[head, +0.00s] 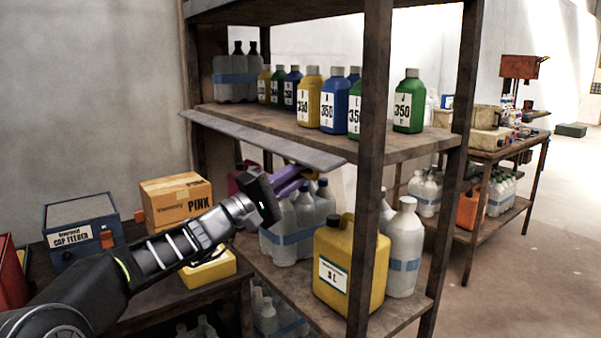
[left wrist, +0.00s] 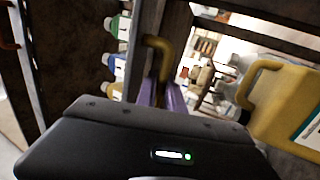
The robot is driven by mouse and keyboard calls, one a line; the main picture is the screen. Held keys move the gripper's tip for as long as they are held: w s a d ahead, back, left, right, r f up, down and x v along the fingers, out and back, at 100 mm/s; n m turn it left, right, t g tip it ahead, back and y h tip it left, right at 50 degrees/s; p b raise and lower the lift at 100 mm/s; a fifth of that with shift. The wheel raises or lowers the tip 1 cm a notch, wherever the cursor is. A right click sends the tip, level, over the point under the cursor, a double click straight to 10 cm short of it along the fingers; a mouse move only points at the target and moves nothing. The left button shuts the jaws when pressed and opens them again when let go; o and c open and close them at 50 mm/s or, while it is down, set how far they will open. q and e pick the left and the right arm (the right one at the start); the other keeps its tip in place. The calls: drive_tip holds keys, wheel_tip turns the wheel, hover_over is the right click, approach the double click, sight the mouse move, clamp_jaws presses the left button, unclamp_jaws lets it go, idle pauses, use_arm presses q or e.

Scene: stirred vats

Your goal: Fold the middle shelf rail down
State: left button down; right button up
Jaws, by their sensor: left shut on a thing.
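The middle shelf rail (head: 262,139) is a long grey flat bar along the front of the middle shelf (head: 290,130). In the head view it shows as a slanting strip at about the height of the shelf board. My left gripper (head: 300,181) is just below the rail, near its right end. Its purple fingers are shut on a yellow handle (left wrist: 158,45), which shows as a bent bar between them in the left wrist view. In the head view only a small part of the handle shows, and its joint to the rail is hard to make out. My right gripper is not in view.
Yellow, blue and green bottles (head: 310,97) stand on the middle shelf behind the rail. Below are clear bottles (head: 279,235) and a yellow canister (head: 350,268). A rusty upright post (head: 371,130) is right of the gripper. A carton (head: 177,203) stands on the left bench.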

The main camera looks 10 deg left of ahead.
use_arm(q)
drive_tip(key=g+y+p, duration=0.1)
drive_tip(key=p, duration=0.3)
drive_tip(key=s+a+r+g+y+p, duration=0.1)
drive_tip(key=g+p, duration=0.1)
drive_tip(key=p, duration=0.2)
drive_tip(key=shift+r+y, duration=0.2)
drive_tip(key=shift+y, duration=0.2)
drive_tip(key=c, duration=1.7)
unclamp_jaws()
drive_tip(key=shift+b+v, duration=0.5)
drive_tip(key=shift+v, duration=3.35)
drive_tip(key=shift+s, duration=0.1)
